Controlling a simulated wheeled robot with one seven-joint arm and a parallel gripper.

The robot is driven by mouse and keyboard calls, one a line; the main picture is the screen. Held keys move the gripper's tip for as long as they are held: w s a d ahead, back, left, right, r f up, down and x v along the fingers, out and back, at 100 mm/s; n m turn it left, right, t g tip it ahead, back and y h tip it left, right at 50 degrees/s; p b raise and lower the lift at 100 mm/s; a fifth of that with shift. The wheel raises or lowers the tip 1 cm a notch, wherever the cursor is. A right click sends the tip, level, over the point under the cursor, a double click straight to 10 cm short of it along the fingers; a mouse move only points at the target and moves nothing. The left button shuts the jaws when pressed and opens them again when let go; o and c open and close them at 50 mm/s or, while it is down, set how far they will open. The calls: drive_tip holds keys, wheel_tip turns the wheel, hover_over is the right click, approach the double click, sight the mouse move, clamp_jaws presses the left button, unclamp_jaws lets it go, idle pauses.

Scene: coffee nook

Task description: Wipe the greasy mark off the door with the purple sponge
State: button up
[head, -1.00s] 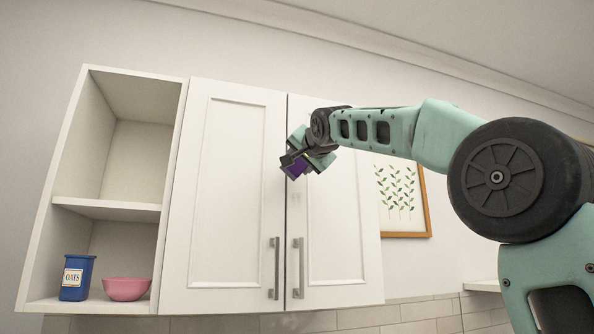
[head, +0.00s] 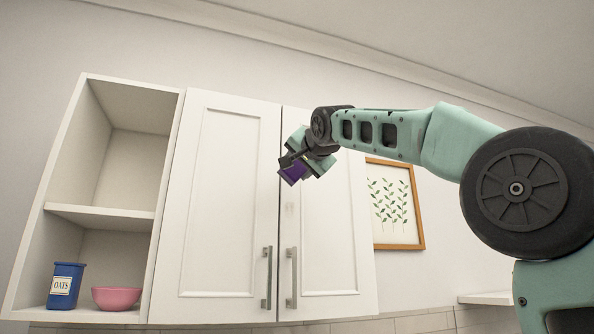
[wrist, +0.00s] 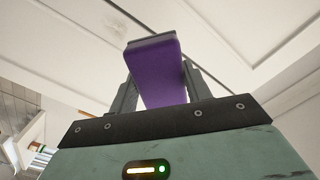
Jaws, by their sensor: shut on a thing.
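The purple sponge (head: 293,175) is held between the two fingers of my gripper (head: 291,166), in front of the upper part of the right cabinet door (head: 330,235). In the wrist view the sponge (wrist: 155,70) stands out past the fingertips of my gripper (wrist: 158,75), which is shut on it. A faint greyish smudge (head: 290,208) shows on the right door's left edge strip, just below the sponge. I cannot tell whether the sponge touches the door.
The left door (head: 225,200) is shut beside the right one, each with a metal handle. Open shelves at the left hold a blue oats tin (head: 65,286) and a pink bowl (head: 117,298). A framed leaf picture (head: 395,204) hangs at the right.

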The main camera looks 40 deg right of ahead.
idle(0.3)
drive_tip(key=b, duration=0.4)
approach(284, 210)
drive_tip(key=shift+p+x, duration=1.9)
drive_tip(key=shift+x, duration=0.5)
drive_tip(key=shift+x, duration=1)
